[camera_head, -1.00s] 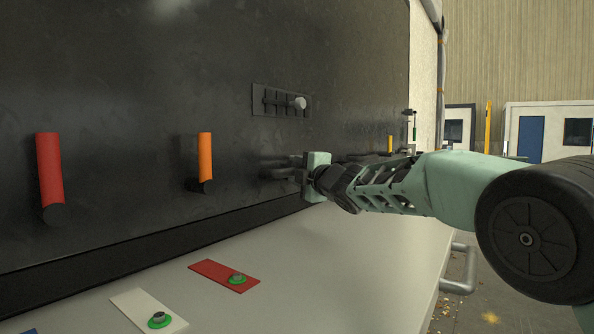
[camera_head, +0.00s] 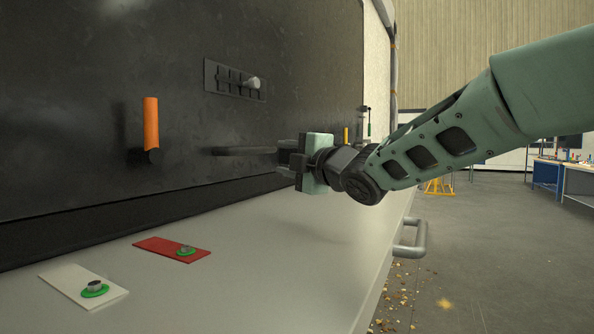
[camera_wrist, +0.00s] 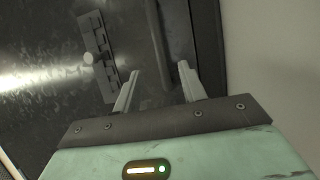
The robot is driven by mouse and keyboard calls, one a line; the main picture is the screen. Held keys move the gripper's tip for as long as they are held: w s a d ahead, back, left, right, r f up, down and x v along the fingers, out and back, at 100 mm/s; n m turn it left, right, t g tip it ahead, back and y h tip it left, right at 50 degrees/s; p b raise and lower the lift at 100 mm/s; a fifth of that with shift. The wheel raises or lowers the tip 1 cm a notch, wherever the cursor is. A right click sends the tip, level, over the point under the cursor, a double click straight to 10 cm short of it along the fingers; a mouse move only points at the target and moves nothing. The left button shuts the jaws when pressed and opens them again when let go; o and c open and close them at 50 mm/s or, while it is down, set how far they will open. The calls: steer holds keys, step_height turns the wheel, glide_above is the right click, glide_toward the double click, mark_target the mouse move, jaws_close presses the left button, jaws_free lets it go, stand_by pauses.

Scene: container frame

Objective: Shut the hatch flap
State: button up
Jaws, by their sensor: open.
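A dark horizontal bar or ledge (camera_head: 240,151) stands out from the black upright panel, just left of my gripper (camera_head: 284,158). I cannot tell whether it is the hatch flap, and no other flap is clear. In the wrist view a dark strip (camera_wrist: 158,35) runs along the panel beyond the gap between my fingers (camera_wrist: 160,68). The fingers are apart with nothing seen between them. My gripper is close to the panel, above the light counter; whether it touches the bar is hidden.
A slider unit (camera_head: 235,80) sits above the bar, also seen in the wrist view (camera_wrist: 97,56). An orange handle (camera_head: 151,122) is left. Red (camera_head: 160,246) and white (camera_head: 68,290) plates with green-ringed knobs lie on the counter (camera_head: 240,285). A grey rail (camera_head: 412,240) edges it.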

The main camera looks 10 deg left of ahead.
steer(key=shift+v, duration=1.55)
